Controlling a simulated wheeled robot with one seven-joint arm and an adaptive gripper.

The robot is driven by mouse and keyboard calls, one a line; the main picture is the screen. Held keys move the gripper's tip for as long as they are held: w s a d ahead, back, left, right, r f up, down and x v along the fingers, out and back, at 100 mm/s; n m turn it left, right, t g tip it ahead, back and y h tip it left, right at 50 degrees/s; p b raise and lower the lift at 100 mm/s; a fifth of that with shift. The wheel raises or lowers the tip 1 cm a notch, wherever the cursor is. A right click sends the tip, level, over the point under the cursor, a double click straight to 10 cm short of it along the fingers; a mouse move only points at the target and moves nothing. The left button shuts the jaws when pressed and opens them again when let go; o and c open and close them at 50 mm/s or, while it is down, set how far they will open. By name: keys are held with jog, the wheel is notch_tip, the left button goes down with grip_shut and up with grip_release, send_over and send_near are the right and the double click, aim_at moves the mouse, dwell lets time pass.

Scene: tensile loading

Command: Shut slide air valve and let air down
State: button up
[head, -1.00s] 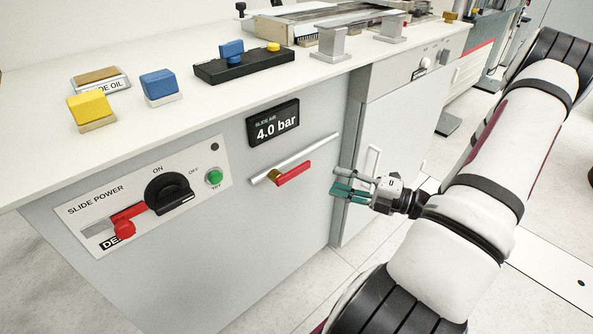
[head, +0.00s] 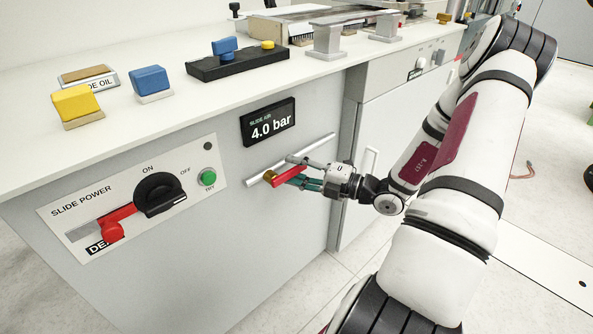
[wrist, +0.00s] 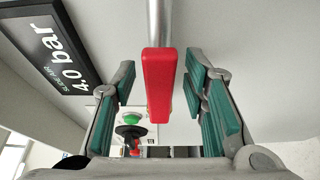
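The slide air valve has a red lever handle (head: 289,176) on a brass body (head: 269,176), mounted on a silver pipe (head: 318,144) on the cabinet front. The handle lies along the pipe. The slide air display (head: 268,122) above it reads 4.0 bar. My gripper (head: 300,172) is at the handle. In the wrist view the red handle (wrist: 159,85) stands between the two green-padded fingers of my gripper (wrist: 166,100), with a gap on both sides. The fingers are open and do not appear to touch it.
Left of the valve is the slide power panel (head: 80,205) with a black rotary knob (head: 159,194), a green TRY button (head: 207,177) and a red lever (head: 113,230). The bench top (head: 190,105) above carries yellow and blue blocks. The floor below is clear.

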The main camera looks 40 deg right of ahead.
grip_shut()
jog(key=shift+f+p, duration=0.1)
jog(key=shift+p, duration=0.2)
jog(key=f+m+t+p, duration=0.1)
jog(key=m+p, duration=0.1)
jog(key=shift+a+f+m+p, duration=0.1)
jog(key=shift+f+m+p, duration=0.05)
jog(key=shift+m+p, duration=0.25)
jog(key=a+f+m+t+h, duration=0.2)
jog(key=a+m+h, duration=0.1)
jog(key=m, duration=0.6)
jog(key=a+f+m+t+h+p, duration=0.1)
jog(key=a+f+m+t+h, duration=0.2)
jog(key=m, duration=0.7)
jog(key=shift+s+m+h, duration=0.15)
jog(key=shift+m+h, duration=0.15)
jog(key=shift+a+f, duration=0.1)
jog(key=shift+a, duration=0.05)
grip_release()
